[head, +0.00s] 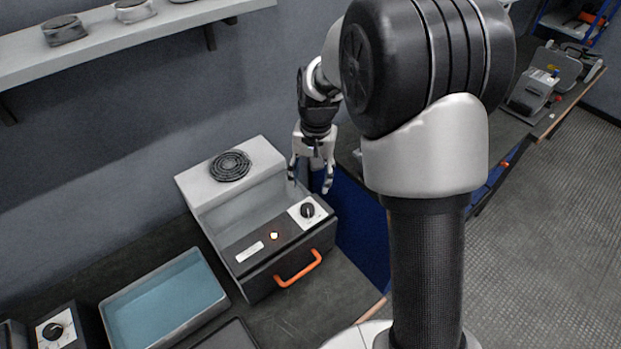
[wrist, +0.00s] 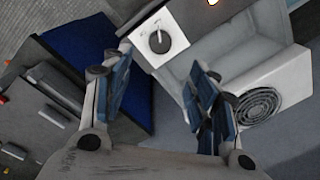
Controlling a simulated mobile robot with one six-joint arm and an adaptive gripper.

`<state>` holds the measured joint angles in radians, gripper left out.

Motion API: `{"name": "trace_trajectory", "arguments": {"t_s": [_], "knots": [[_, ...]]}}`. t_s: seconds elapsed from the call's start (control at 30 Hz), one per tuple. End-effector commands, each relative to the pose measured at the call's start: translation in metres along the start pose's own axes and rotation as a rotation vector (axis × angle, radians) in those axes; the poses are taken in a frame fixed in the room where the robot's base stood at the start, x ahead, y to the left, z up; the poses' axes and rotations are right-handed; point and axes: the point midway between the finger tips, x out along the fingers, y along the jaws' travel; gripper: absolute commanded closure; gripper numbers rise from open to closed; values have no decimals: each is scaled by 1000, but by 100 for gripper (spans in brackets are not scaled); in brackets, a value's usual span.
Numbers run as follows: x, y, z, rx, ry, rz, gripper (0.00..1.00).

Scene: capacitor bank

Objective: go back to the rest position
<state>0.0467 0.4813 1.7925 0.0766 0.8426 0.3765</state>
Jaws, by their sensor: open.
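My gripper (head: 312,175) hangs open and empty, pointing down, above the right end of a grey and white box unit (head: 230,215). In the head view its fingertips appear close to the unit's black knob (head: 307,210); I cannot tell the exact gap. In the wrist view the two blue-padded fingers (wrist: 162,100) are spread apart with nothing between them. The knob on its white plate (wrist: 159,41) shows beyond them, and a round black coil (wrist: 258,105) lies to the right. My own arm hides part of the bench behind it in the head view.
The unit has an orange handle (head: 297,268) and a lit lamp (head: 273,236). A blue-lined tray (head: 165,300) stands to its left, and another knobbed box (head: 62,328) at lower left. A shelf (head: 110,38) runs along the wall. Open floor (head: 545,230) lies at right.

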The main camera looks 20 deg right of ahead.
Motion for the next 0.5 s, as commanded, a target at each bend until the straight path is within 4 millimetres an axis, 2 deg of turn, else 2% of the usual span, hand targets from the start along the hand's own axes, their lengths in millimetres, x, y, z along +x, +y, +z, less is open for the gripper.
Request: {"name": "trace_trajectory", "arguments": {"t_s": [0.33, 0.43, 0.5], "knots": [[-2, 0, 1, -2, 2, -1, 46], [-14, 2, 6, -17, 15, -5, 46], [-30, 4, 14, -37, 32, -10, 46]]}}
